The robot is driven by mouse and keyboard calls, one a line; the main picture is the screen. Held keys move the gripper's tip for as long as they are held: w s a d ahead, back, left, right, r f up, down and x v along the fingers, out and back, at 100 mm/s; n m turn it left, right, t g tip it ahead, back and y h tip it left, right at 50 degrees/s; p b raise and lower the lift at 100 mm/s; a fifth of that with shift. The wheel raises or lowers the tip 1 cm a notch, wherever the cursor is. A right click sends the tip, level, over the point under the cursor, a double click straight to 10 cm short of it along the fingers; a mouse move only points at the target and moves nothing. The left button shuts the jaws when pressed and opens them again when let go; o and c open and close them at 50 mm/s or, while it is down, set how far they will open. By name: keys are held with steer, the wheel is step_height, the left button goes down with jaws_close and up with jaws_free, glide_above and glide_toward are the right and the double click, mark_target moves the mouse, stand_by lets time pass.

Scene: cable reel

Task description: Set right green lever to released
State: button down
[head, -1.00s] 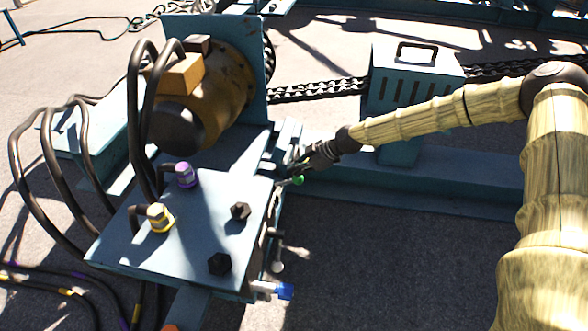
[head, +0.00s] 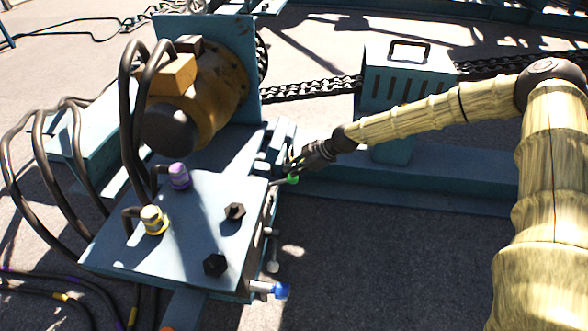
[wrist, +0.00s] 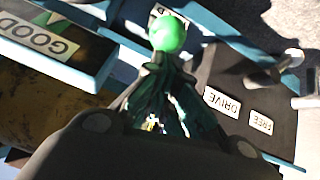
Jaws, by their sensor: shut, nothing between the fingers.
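The green lever shows as a round green knob (head: 292,179) on a short pale rod at the right side of the blue-grey valve box (head: 190,228). In the wrist view the green knob (wrist: 168,33) is just beyond my fingertips. My gripper (head: 294,164) is shut and empty, pointing left and down at the knob. Its fingertips (wrist: 157,62) meet right at the knob's near edge; I cannot tell whether they touch it. The lever's base is mostly hidden in both views.
A blue-tipped lever (head: 281,291) sticks out lower on the same side. The wrist view shows a DRIVE label (wrist: 222,103), a FREE label (wrist: 261,123) and a GOOD label (wrist: 35,38). A yellow-brown motor (head: 205,95) stands behind the box. Dark ground lies open to the right.

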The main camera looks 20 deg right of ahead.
steer(key=r, duration=0.2)
steer(key=a+r+p, duration=0.1)
steer(key=r, duration=0.1)
steer(key=shift+p, duration=0.3)
steer(key=s+d+r+p, duration=0.2)
steer(key=s+d+r, duration=0.2)
steer(key=d, duration=0.3)
steer(key=shift+r, duration=0.35)
